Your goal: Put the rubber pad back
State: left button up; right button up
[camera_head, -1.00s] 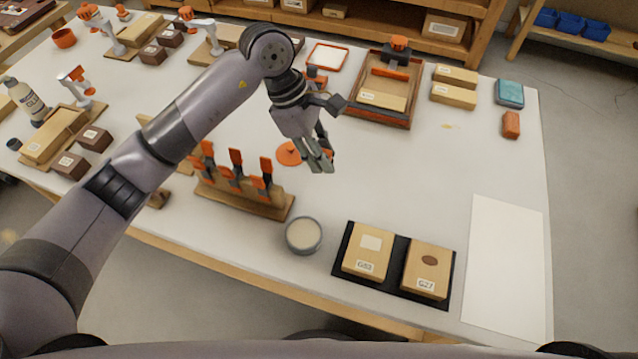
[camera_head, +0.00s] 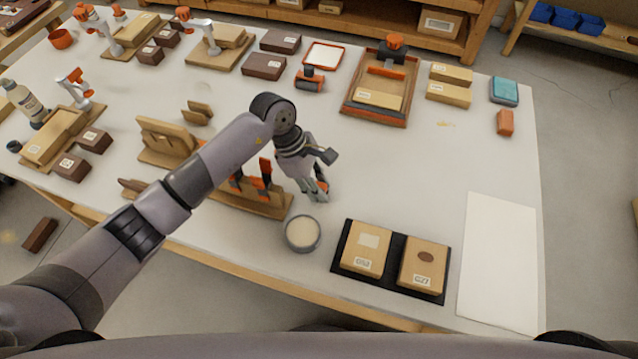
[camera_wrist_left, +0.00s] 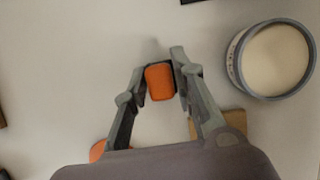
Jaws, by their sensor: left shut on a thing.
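My left gripper (camera_head: 318,190) is above the table, near the right end of the tool rack and just above and right of the round pot in the head view. It is shut on an orange piece (camera_wrist_left: 160,82) with rounded corners, held between the fingertips in the wrist view. The piece may be the rubber pad; I cannot be sure. Dark parts show beside it. A flat orange thing (camera_wrist_left: 97,150) is partly hidden behind the left finger. A loose orange block (camera_head: 505,122) lies at the table's right side. My right gripper is not in view.
The round grey pot (camera_head: 303,233) stands below the gripper. A wooden rack (camera_head: 270,204) holds orange-and-dark tools, partly hidden by my arm. A black tray (camera_head: 392,268) carries two labelled boxes. A white sheet (camera_head: 498,265) lies at right. The table's middle right is clear.

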pick_arm(q)
jog(key=shift+f, duration=0.2)
jog(key=o, duration=1)
jog(key=shift+r, duration=0.1)
jog(key=shift+r, duration=0.1)
jog(key=shift+w+a+r, duration=0.1)
jog(key=shift+r, duration=0.15)
jog(key=b+v, duration=0.1)
jog(key=v, duration=1)
jog(key=shift+a+r+b, duration=0.1)
jog(key=shift+r+b, duration=0.2)
jog(key=shift+b, duration=0.1)
jog(key=shift+f, duration=0.1)
